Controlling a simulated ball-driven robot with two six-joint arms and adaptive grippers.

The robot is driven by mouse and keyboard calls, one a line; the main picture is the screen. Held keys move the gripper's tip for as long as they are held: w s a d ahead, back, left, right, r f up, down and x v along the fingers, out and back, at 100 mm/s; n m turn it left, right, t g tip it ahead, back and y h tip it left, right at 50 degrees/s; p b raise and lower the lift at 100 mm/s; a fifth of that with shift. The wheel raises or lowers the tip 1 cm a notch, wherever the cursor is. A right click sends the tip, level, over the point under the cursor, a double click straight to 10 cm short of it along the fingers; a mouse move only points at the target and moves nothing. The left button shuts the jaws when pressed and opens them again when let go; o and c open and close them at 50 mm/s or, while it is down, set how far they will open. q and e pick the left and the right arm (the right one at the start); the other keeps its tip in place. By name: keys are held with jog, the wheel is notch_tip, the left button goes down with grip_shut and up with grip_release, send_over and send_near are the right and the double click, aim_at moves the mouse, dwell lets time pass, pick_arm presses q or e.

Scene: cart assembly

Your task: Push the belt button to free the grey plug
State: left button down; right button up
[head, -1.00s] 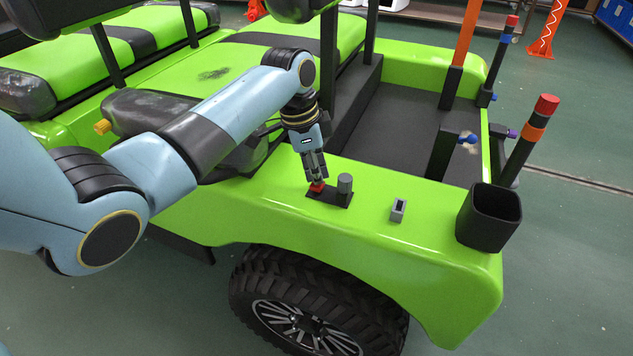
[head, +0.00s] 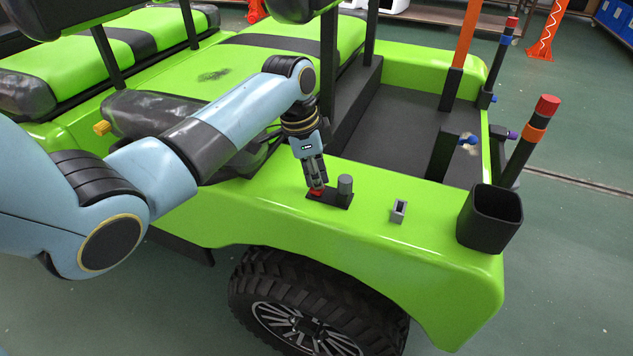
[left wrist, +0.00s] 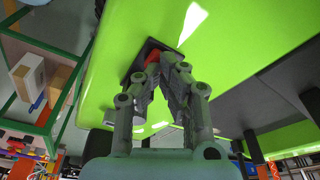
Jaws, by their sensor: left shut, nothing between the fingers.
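The red belt button (head: 316,192) sits at the left end of a small black base plate (head: 338,201) on the green cart's fender. The grey plug (head: 345,184) stands upright at the right end of that base. My left gripper (head: 316,187) is shut and empty, pointing down, with its fingertips at the button; they partly cover it. In the left wrist view the shut fingertips (left wrist: 160,62) are at the red button (left wrist: 152,57), on the black base (left wrist: 141,62). Whether the button is pressed in cannot be told. My right gripper is not in view.
A small grey socket (head: 398,211) sits on the fender right of the base. A black bin (head: 489,216) is at the cart's corner, with a red-tipped black post (head: 528,140) beside it. The seats (head: 230,75) lie behind my left arm.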

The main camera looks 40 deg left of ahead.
pick_arm(q)
jog(key=shift+s+f+p, duration=0.1)
jog(key=shift+f+p, duration=0.1)
jog(key=shift+p, duration=0.1)
dwell(1.3)
jog(key=shift+r, duration=0.1)
jog(key=w+d+p+v, duration=0.1)
jog(key=p+v, duration=0.6)
jog(key=p, duration=0.1)
jog(key=shift+r+p, duration=0.4)
jog(key=shift+r, duration=0.2)
jog(key=shift+w+d, duration=0.1)
